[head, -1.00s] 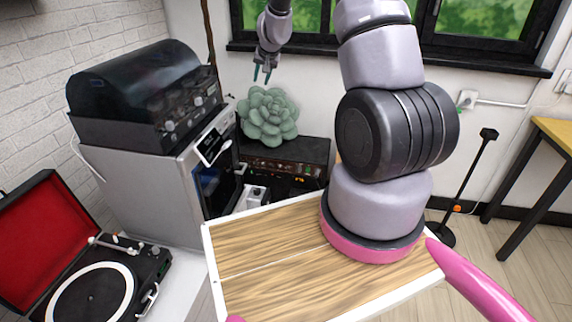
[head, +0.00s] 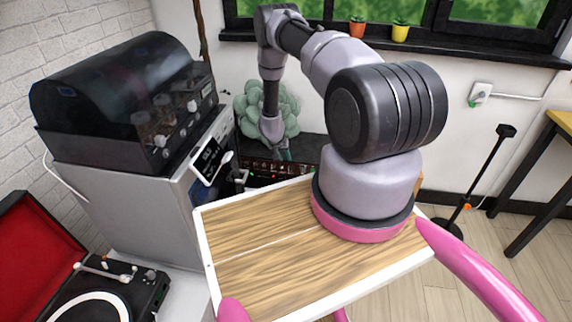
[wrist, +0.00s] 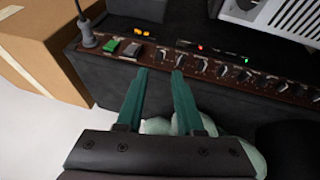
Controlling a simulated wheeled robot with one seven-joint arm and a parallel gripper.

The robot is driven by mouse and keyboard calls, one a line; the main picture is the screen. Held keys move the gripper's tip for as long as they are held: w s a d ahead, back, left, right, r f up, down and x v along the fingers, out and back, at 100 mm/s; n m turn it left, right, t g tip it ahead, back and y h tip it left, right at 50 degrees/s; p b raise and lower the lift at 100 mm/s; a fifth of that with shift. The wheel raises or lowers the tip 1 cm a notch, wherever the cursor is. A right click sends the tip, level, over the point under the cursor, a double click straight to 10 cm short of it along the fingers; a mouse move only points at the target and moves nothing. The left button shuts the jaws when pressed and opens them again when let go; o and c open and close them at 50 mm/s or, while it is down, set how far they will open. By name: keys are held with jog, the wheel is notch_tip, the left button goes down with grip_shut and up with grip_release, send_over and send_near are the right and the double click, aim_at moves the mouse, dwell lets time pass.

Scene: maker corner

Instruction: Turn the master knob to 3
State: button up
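A black amplifier with a brown control panel (wrist: 230,75) fills the upper part of the wrist view. It carries a row of several small knobs, a green switch (wrist: 112,44) and a grey switch. The labels are too small to read, so I cannot tell which knob is the master. In the head view the amplifier (head: 312,147) stands low behind the wooden board, partly hidden by my arm. My gripper (wrist: 160,72) has two teal fingers apart, with their tips at the panel's left part near a knob (wrist: 161,53). Nothing shows held. Contact cannot be told.

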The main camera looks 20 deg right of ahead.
aim_at(290, 169)
jog(key=x, duration=1)
jog(key=shift+w+d+f, duration=0.1)
jog(key=shift+w+f, duration=0.1)
jog(key=shift+f, duration=0.2)
grip_shut()
